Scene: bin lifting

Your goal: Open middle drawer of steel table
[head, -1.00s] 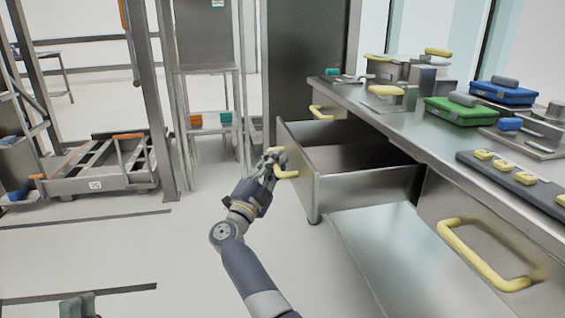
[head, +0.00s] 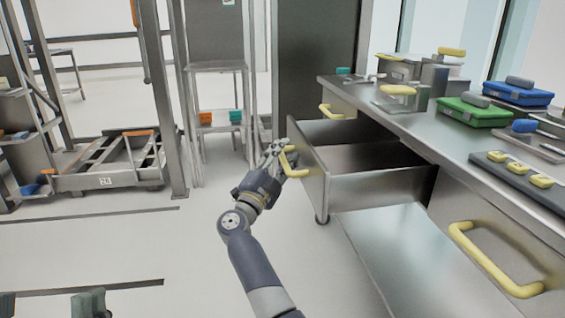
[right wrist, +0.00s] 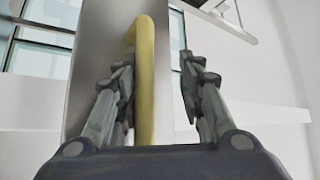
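The steel table (head: 385,115) stands on the right. Its middle drawer (head: 380,188) is pulled well out and looks empty inside. The drawer's yellow handle (head: 293,172) is on its front face. My right gripper (head: 277,150) is at this handle. In the right wrist view the yellow handle (right wrist: 145,85) stands between the two spread fingers, close to the left finger with a clear gap to the right one. My left gripper (head: 48,300) shows only as two separated fingertips at the bottom left edge, away from the table.
A near drawer with a yellow handle (head: 490,262) and a far one with its handle (head: 330,111) are closed. Blue (head: 517,93) and green (head: 474,110) cases lie on the tabletop. A cart (head: 110,165) and a shelf (head: 218,120) stand behind. Floor left of my right arm is clear.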

